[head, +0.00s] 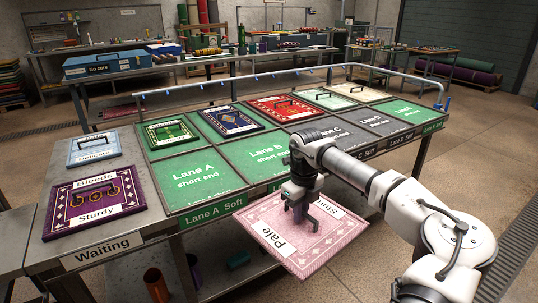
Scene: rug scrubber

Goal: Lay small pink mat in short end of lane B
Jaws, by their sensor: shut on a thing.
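The pink mat (335,238) has a patterned border and a "Pale" label; a second label is partly hidden by my gripper. My gripper (298,214) is shut on it near its middle, apparently by a handle. The mat looks held level in front of the lane table's near edge, overlapping it in the picture. The short end of lane B (258,152) is a bare green panel with white lettering, just behind and left of my gripper. A blue mat (232,121) lies at lane B's far end.
Lane A's short end (195,182) is bare, with a green mat (170,132) beyond. A red mat (284,107) lies beyond lane C. The waiting table (138,226) bears a purple mat (95,200) and a blue one (94,150). A rail (230,79) runs behind the lanes.

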